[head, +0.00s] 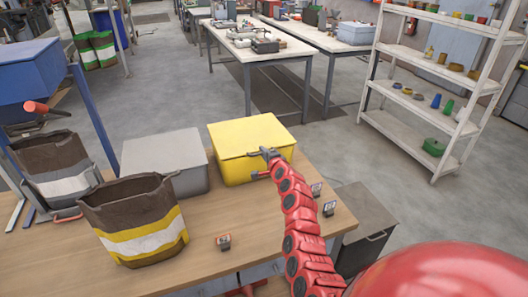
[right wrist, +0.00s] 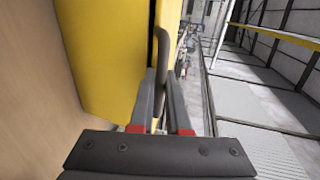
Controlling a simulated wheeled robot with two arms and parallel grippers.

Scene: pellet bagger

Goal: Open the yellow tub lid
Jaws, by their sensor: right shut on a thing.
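The yellow tub (head: 238,170) stands on the wooden table, right of a grey tub. Its yellow lid (head: 250,132) lies flat on top and looks closed. My right gripper (head: 264,160) is at the tub's front right edge, just under the lid rim. In the right wrist view its two grey fingers (right wrist: 166,105) are shut on a dark bar-shaped handle (right wrist: 165,48) beside the yellow wall. How far the fingers wrap the handle is partly hidden. My left gripper is not in view.
A grey lidded tub (head: 165,158) stands close on the left. An open brown, white and yellow bag (head: 140,225) is at the front left. Small tagged blocks (head: 224,242) sit on the table (head: 200,272). A white shelf (head: 440,100) is far right.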

